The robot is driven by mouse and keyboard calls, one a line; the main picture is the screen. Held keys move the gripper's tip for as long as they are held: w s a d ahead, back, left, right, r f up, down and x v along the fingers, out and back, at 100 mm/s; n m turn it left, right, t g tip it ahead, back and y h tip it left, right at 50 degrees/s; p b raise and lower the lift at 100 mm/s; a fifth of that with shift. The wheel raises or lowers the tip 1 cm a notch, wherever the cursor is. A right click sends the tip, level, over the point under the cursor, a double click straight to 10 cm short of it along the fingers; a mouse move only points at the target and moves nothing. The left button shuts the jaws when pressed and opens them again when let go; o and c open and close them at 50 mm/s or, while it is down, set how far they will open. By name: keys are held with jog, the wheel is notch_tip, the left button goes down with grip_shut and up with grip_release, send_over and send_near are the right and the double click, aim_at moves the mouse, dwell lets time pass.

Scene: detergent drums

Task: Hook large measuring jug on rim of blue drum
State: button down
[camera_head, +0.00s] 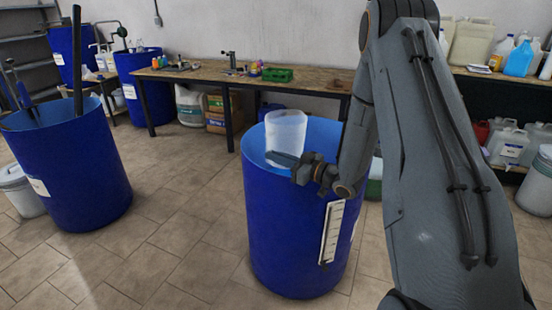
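The large measuring jug (286,131) is translucent white and upright at the mouth of the middle blue drum (290,235). Its top stands above the drum's far rim, and its lower part overlaps the light blue inside wall. My gripper (284,159) reaches in from the right over the drum and crosses the jug's lower front. It appears shut on the jug, with no other support for the jug in sight. The handle cannot be made out, and the gripper hides part of the jug's base. I cannot tell whether the jug touches the rim.
A white scale strip (332,232) is on the drum's front right. Another blue drum (72,170) with long tools stands left. A workbench (205,76) is behind, with a shelf of bottles (510,73) at right. Tiled floor (180,235) is clear between the drums.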

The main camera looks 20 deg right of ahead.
notch_tip(320, 180, up, 5)
jog(key=p, duration=0.3)
jog(key=shift+r+p, duration=0.15)
jog(key=shift+p, duration=0.15)
